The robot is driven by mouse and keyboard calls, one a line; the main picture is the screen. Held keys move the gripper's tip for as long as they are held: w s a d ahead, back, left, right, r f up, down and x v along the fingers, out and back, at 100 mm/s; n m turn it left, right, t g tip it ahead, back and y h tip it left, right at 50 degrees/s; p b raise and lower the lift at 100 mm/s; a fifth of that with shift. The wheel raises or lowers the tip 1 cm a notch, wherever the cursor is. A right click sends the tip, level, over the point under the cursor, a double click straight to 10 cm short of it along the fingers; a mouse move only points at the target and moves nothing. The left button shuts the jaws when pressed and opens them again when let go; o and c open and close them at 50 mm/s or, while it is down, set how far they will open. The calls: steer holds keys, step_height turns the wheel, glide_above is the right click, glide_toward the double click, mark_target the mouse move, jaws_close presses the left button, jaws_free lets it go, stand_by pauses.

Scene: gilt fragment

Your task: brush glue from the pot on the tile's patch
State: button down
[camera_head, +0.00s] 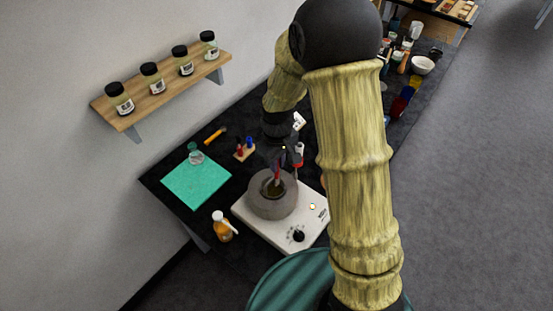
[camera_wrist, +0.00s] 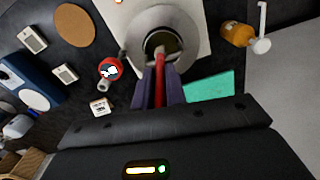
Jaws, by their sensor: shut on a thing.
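The glue pot (camera_head: 266,205) is a round grey vessel with a dark opening, on a white hot plate (camera_head: 256,229). It also shows in the wrist view (camera_wrist: 137,31). My gripper (camera_wrist: 159,88) is shut on a red-handled brush (camera_wrist: 160,72), and stands just above the pot. The brush (camera_head: 277,174) points down at the pot's opening; its tip looks to be in it, but how deep I cannot tell. The tile and its patch are not clearly seen; a small white piece with dark marks (camera_wrist: 100,108) lies near, but I cannot tell whether it is the tile.
A teal mat (camera_head: 191,188) with a glass bottle (camera_head: 195,155) lies to the left. An amber bottle (camera_head: 221,228) stands by the hot plate. A small rack with red and blue items (camera_head: 244,150) is behind the pot. A jar shelf (camera_head: 165,82) hangs on the wall.

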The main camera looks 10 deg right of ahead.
mark_target(277, 178)
steer(key=shift+f, duration=0.1)
steer(key=shift+f+b, duration=2.35)
steer(key=shift+f, duration=0.6)
steer(key=shift+f+b, duration=0.35)
steer(key=shift+f, duration=0.25)
steer(key=shift+r+p, duration=2.9)
steer(key=shift+r, duration=0.75)
steer(key=shift+w+f, duration=0.1)
